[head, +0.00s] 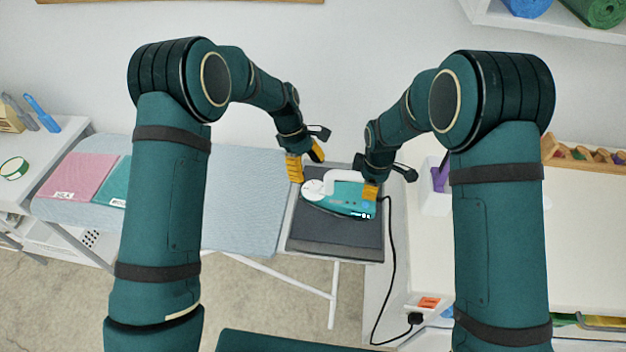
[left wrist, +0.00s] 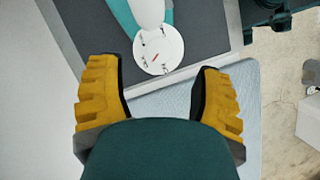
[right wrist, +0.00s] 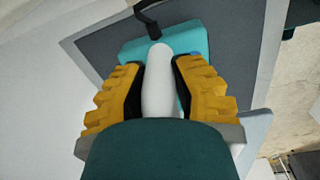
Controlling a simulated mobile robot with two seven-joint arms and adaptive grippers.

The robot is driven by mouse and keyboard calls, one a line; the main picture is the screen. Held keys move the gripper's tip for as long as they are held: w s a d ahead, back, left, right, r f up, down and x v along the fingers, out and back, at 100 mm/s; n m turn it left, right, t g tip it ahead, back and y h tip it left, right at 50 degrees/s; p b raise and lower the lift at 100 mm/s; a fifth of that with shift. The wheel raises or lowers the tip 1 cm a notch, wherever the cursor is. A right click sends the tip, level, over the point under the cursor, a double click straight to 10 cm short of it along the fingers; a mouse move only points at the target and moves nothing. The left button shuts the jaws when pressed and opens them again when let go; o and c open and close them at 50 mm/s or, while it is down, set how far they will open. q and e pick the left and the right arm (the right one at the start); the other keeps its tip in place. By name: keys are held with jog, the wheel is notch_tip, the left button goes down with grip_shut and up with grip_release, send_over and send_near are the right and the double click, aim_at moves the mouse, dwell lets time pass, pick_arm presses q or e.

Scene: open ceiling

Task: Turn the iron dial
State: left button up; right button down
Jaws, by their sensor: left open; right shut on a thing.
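The iron (head: 348,203) is teal with a white handle and lies on a dark grey rest pad at the right end of the ironing board. Its round white dial (head: 313,190) is at its left end; in the left wrist view the dial (left wrist: 158,50) shows small marks and a red pointer line. My left gripper (head: 305,163) is open and empty, just behind and left of the dial, its fingers apart from it. My right gripper (head: 371,190) is shut on the iron's white handle (right wrist: 158,85), its yellow fingers on both sides of it.
The dark pad (head: 350,241) sits beside the light blue ironing board (head: 240,200). Pink (head: 78,176) and teal folded cloths lie at the left. A black cord (head: 392,270) hangs from the iron's right to a plug. A white counter (head: 500,240) stands at the right.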

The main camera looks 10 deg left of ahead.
aim_at(314, 185)
pick_arm(q)
jog(key=v, duration=0.6)
jog(key=shift+r, duration=0.1)
jog(key=d+f+n, duration=0.1)
jog(key=f, duration=0.2)
jog(key=s+d+f+n+t, duration=0.1)
jog(key=f, duration=0.3)
jog(key=s+d+f+n, duration=0.1)
jog(key=f, duration=0.3)
jog(key=shift+s+d+f+t, duration=0.1)
jog(key=shift+s+d+t, duration=0.05)
jog(key=shift+d+t, duration=0.2)
jog(key=shift+o, duration=0.2)
